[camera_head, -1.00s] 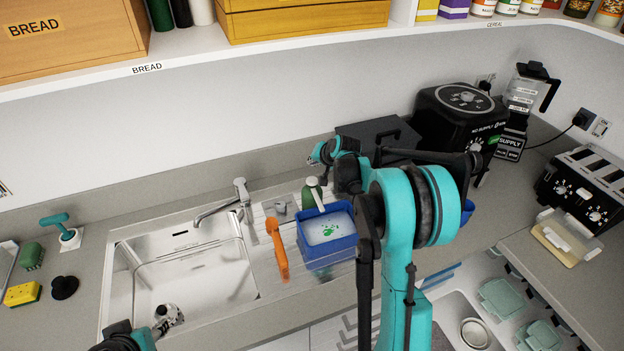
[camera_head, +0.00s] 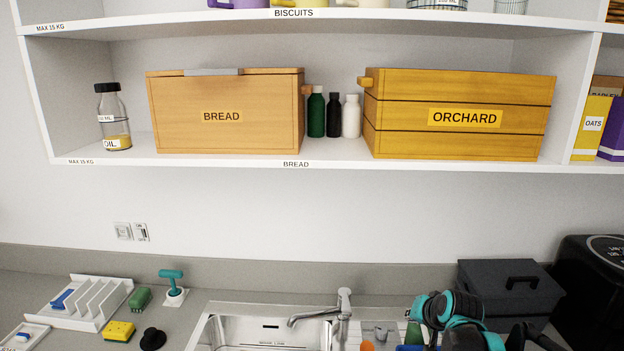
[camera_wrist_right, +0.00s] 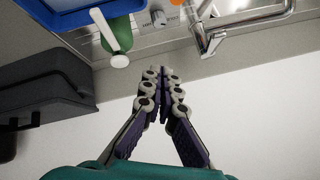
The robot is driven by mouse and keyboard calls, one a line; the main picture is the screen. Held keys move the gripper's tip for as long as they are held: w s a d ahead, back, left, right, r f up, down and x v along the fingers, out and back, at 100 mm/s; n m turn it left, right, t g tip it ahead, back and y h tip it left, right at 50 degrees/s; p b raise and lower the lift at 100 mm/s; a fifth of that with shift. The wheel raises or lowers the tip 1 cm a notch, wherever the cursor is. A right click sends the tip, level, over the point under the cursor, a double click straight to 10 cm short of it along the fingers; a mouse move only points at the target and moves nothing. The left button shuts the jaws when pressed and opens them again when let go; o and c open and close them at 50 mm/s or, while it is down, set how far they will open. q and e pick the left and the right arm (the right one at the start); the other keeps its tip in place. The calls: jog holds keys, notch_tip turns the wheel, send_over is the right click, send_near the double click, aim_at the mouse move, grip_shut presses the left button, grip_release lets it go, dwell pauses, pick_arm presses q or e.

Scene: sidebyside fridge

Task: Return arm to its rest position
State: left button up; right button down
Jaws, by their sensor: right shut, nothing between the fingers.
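My right arm (camera_head: 462,325) rises from the bottom edge at the lower right of the head view, near the dark box and right of the tap. In the right wrist view my right gripper (camera_wrist_right: 165,75) has its fingers together and holds nothing. Its fingers show against the grey upstand and white wall, below the counter items in that picture. I cannot clearly make out the fingers in the head view. My left arm and gripper are out of view.
The tap (camera_head: 343,300) and sink (camera_head: 262,335) lie left of my right arm. The dark box (camera_head: 510,286) stands close behind it. A green bottle (camera_wrist_right: 116,32) and blue tub (camera_wrist_right: 75,10) are near the gripper. The shelf (camera_head: 230,161) hangs above.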

jog(key=s+a+f+n+b, duration=0.2)
jog(key=s+f, duration=0.4)
jog(key=s, duration=0.7)
jog(key=s+a+f+n+g+b, duration=0.1)
jog(key=s+a+f+n+b, duration=0.2)
jog(key=s, duration=0.9)
jog(key=a+f+b, duration=0.2)
jog(key=a+f, duration=0.1)
jog(key=shift+s+a+b, duration=0.2)
jog(key=shift+s+b, duration=0.1)
jog(key=shift+s, duration=0.05)
